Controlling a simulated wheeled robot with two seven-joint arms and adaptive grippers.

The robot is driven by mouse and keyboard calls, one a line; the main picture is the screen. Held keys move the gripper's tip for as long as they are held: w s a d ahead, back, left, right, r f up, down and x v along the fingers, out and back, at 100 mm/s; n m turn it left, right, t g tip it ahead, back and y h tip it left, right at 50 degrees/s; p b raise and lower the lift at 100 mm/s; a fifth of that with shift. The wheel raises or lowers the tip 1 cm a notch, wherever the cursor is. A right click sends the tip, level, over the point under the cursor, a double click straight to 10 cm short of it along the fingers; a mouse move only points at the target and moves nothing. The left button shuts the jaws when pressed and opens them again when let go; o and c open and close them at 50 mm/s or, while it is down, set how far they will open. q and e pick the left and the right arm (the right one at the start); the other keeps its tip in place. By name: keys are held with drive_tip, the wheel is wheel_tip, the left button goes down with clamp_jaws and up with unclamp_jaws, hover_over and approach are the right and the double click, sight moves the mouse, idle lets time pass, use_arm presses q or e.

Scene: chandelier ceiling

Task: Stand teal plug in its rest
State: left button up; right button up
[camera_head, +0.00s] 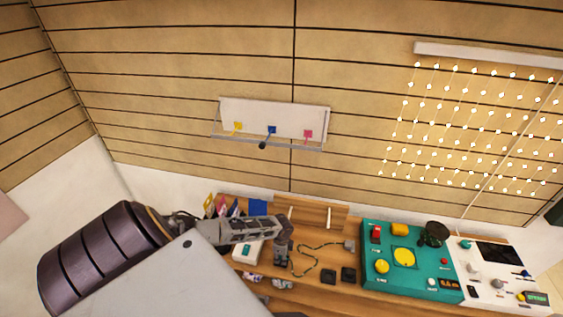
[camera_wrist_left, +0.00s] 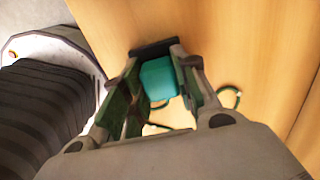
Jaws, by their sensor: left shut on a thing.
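The teal plug (camera_wrist_left: 160,78) is between the two fingers of my left gripper (camera_wrist_left: 157,70) in the left wrist view, and the gripper is shut on it. A dark green cord (camera_wrist_left: 232,98) shows beside and below it. In the head view my left gripper (camera_head: 283,254) is over the wooden desk, and the plug is hidden there. The cord (camera_head: 311,270) winds across the desk to a grey block (camera_head: 350,245). I cannot tell which piece is the plug's rest. My right gripper is not in view.
Two black blocks (camera_head: 328,276) sit right of my left gripper. A white box (camera_head: 247,252) with a teal mark lies left of it. A teal control panel (camera_head: 408,282) and a white panel (camera_head: 485,268) fill the right side. Behind is a slatted wall with a white shelf (camera_head: 274,117).

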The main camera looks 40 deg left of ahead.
use_arm(q)
drive_tip(key=shift+f, duration=0.3)
idle(0.5)
drive_tip(key=o, duration=1)
drive_tip(key=shift+c, duration=1.4)
drive_tip(key=shift+r, duration=0.1)
drive_tip(key=shift+r+p, duration=0.8)
drive_tip(key=shift+r, duration=3.65)
drive_tip(key=shift+d, duration=0.1)
